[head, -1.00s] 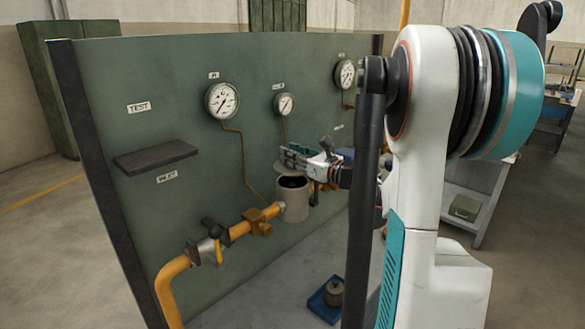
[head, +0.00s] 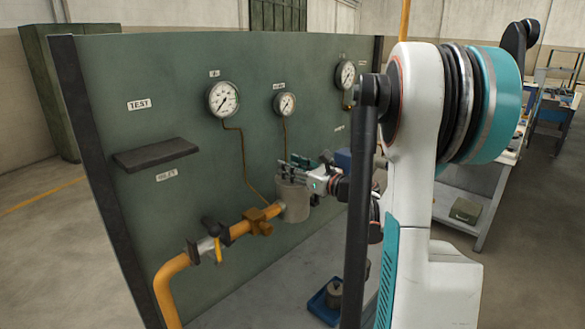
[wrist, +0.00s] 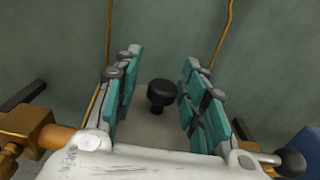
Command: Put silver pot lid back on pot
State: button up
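A grey pot (head: 293,204) stands against the green panel at the end of the yellow pipe. My gripper (head: 292,170) is at the pot's top and hides its rim in the head view. In the wrist view my gripper (wrist: 161,60) is open, with teal-padded fingers on either side of a black knob (wrist: 161,94). Gaps show between the knob and both fingers. The knob stands over a pale grey surface (wrist: 152,127), which looks like the lid; I cannot tell how it sits on the pot.
Yellow pipe (head: 172,272) with valves joins the pot at left. Gauges (head: 223,99) and a dark shelf (head: 155,153) are on the panel (head: 150,80). A blue tray (head: 319,308) with a small grey knobbed object (head: 334,291) lies below. A blue box (head: 343,160) is behind my gripper.

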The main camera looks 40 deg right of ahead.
jog(key=shift+d, duration=0.15)
jog(key=shift+d+r+p, duration=0.15)
jog(key=shift+r+p, duration=0.35)
jog(key=shift+p, duration=0.05)
jog(key=s+p, duration=0.1)
jog(key=s, duration=1.1)
jog(key=shift+d+f, duration=0.15)
jog(key=shift+d, duration=0.2)
